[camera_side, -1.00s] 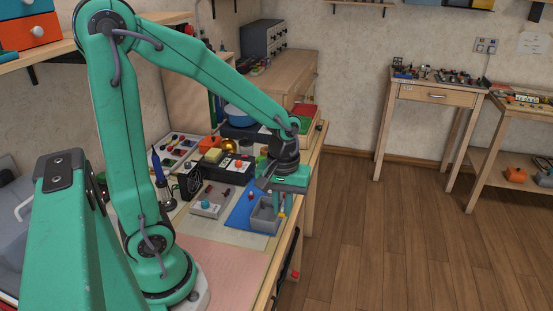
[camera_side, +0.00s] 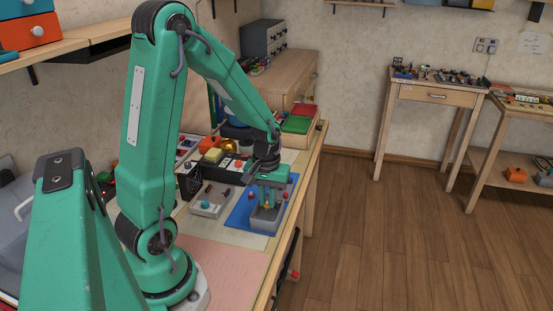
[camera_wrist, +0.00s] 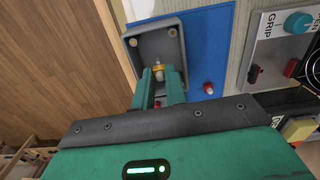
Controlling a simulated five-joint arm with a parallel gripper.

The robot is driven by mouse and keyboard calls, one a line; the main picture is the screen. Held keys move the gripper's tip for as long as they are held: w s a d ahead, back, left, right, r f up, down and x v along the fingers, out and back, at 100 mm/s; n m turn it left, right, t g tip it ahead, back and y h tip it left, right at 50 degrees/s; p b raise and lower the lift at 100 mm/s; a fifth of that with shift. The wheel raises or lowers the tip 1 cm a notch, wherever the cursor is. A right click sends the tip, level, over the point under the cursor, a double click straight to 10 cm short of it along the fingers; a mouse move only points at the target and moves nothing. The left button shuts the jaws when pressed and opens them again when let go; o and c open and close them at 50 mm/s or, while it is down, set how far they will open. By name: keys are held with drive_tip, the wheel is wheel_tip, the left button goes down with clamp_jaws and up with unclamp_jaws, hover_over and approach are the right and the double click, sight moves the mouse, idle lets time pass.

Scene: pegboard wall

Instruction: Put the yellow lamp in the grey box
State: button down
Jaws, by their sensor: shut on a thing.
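My gripper (camera_side: 267,203) points down over the grey box (camera_side: 266,224) in the side view. In the wrist view its two fingers (camera_wrist: 160,76) are shut on the yellow lamp (camera_wrist: 158,67), whose yellow ring and pale tip show between the fingertips. The lamp lies in front of the interior of the grey box (camera_wrist: 152,48) in that view, towards the box's near end. I cannot tell whether it touches the box floor. In the side view the fingers and box wall hide most of the lamp.
The box stands on a blue mat (camera_wrist: 211,45) near the bench's right edge. A small red lamp (camera_wrist: 208,88) is on the mat beside my fingers. A control box with a teal knob (camera_side: 206,204) sits to the left, and a black panel (camera_side: 229,165) stands behind.

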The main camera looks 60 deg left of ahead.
sight(267, 203)
drive_tip(key=shift+f, duration=0.1)
drive_tip(key=shift+f, duration=1.9)
drive_tip(key=shift+f, duration=0.15)
drive_tip(key=c, duration=1.7)
unclamp_jaws()
drive_tip(key=shift+r, duration=6.15)
